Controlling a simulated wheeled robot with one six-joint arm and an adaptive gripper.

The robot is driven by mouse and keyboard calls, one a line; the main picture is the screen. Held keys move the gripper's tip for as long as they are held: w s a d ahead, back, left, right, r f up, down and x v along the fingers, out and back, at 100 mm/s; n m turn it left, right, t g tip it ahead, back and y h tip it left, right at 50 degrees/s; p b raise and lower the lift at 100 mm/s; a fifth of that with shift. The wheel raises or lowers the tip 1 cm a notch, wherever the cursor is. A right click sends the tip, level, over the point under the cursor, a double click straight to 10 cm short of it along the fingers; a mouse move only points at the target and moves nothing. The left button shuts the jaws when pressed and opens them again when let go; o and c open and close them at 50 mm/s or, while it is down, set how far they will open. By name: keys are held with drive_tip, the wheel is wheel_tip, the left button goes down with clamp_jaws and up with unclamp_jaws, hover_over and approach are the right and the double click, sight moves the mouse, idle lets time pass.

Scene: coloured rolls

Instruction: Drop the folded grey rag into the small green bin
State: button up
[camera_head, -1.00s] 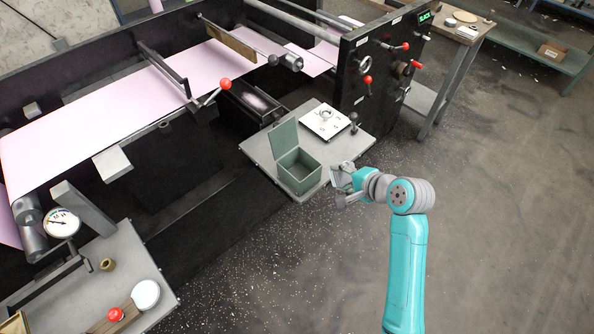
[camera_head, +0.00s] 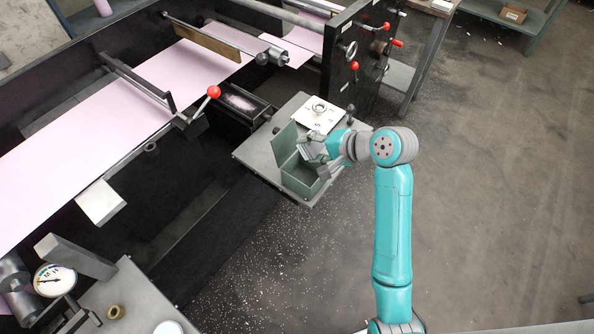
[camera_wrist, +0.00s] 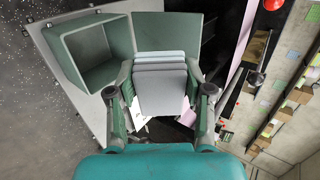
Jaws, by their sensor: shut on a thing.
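The small green bin (camera_head: 299,184) stands on a grey shelf plate with its lid (camera_head: 284,146) raised. In the wrist view the bin's open box (camera_wrist: 92,46) lies up and left of my gripper, and it looks empty in the part that shows. My gripper (camera_wrist: 160,78) is shut on the folded grey rag (camera_wrist: 160,88), a stack of grey layers between the two fingers. In the head view my gripper (camera_head: 316,152) is at the bin's upper right, beside the lid and partly hiding the opening. I cannot tell its exact height above the rim.
The grey shelf plate (camera_head: 258,152) also holds a white square plate (camera_head: 318,117) with a ring and a dark knob, behind the bin. A black machine with a pink web (camera_head: 140,110) fills the left. Open floor (camera_head: 480,200) lies to the right.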

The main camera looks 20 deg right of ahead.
drive_tip(key=shift+f, duration=2.8)
drive_tip(key=o, duration=1.4)
drive_tip(key=v, duration=1.2)
